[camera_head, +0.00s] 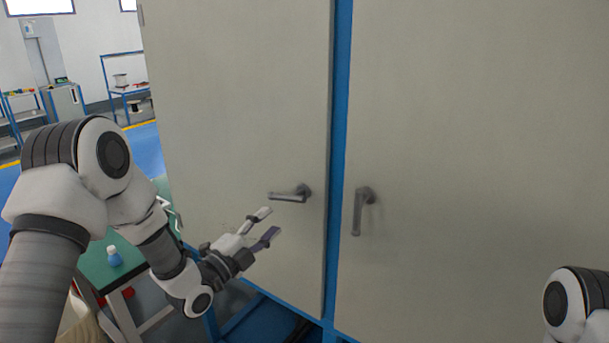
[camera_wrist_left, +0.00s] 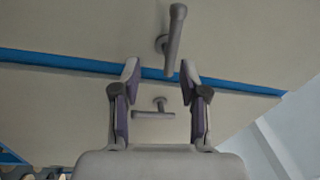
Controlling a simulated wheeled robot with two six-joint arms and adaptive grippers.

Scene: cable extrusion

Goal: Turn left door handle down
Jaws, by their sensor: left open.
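The left door handle (camera_head: 290,194) is a grey lever on the left cabinet door (camera_head: 240,90). Its bar lies about level and points left from its mount. My left gripper (camera_head: 266,226) is open and empty, below the handle and apart from it in the head view. In the left wrist view, the left handle (camera_wrist_left: 175,42) shows at the top, its lower end between my open fingertips (camera_wrist_left: 159,78); the depth gap is unclear. The right door handle (camera_head: 362,210) hangs downward; it also shows in the wrist view (camera_wrist_left: 152,115). My right gripper is not in view.
A blue frame post (camera_head: 339,150) runs between the doors. The right door (camera_head: 480,120) is flat and clear.

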